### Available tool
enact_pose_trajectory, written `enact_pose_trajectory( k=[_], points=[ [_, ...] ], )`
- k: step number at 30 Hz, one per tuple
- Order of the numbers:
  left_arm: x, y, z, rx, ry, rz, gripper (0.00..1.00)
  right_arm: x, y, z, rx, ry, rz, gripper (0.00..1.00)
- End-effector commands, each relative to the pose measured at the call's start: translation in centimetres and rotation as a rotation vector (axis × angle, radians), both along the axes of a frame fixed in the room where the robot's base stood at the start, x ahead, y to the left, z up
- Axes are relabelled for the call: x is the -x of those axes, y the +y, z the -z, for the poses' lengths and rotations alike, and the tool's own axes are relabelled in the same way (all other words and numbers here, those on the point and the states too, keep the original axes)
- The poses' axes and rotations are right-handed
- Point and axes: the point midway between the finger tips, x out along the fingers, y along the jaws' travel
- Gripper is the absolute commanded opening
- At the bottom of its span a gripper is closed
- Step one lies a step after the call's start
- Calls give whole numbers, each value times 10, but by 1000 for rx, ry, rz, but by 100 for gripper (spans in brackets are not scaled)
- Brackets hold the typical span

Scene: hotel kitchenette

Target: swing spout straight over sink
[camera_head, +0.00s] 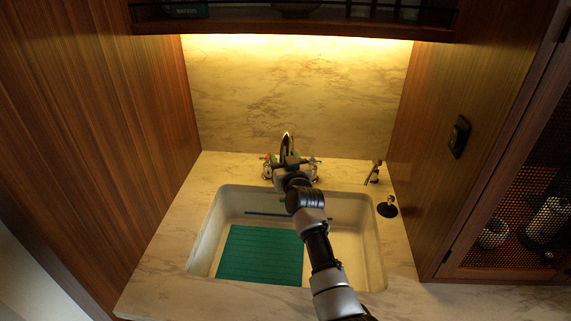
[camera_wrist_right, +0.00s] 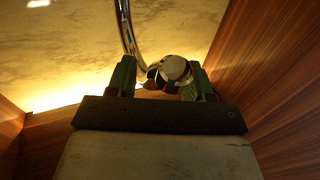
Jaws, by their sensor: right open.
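The curved chrome spout (camera_head: 287,139) rises at the back of the white sink (camera_head: 371,245), partly hidden by my right arm. My right gripper (camera_head: 287,161) is at the faucet, and its fingers are hard to make out in the head view. In the right wrist view my right gripper (camera_wrist_right: 161,80) is open. The curved spout (camera_wrist_right: 126,30) and a rounded metal part (camera_wrist_right: 175,69) show at and between its two green fingers. I cannot tell whether the fingers touch them. My left gripper is not in view.
A faucet handle (camera_head: 266,168) stands left of the spout. A small metal fixture (camera_head: 374,173) and a black round item (camera_head: 387,208) are on the right counter. A green ridged mat (camera_head: 260,256) lies in the sink. Wooden walls close in both sides; a shelf hangs above.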

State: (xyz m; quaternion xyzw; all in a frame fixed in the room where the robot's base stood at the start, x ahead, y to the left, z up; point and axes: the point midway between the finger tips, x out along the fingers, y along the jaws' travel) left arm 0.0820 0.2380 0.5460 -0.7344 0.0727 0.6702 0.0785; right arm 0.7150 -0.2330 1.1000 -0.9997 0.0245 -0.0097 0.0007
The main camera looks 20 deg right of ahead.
Motion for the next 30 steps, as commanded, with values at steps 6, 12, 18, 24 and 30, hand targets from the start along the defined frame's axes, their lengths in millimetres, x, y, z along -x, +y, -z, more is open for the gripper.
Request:
enact_pose_trajectory(
  k=[6, 12, 18, 24, 30],
  points=[
    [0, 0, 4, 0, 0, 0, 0, 18, 1, 3, -1, 1, 0, 52],
    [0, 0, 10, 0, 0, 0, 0, 52, 4, 4, 0, 1, -1, 52],
    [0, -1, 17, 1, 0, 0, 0, 83, 8, 4, 2, 1, -2, 52],
    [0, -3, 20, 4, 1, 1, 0, 101, 10, 3, 2, 0, -5, 52],
    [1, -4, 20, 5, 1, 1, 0, 105, 10, 2, 3, 0, -5, 52]
  ],
)
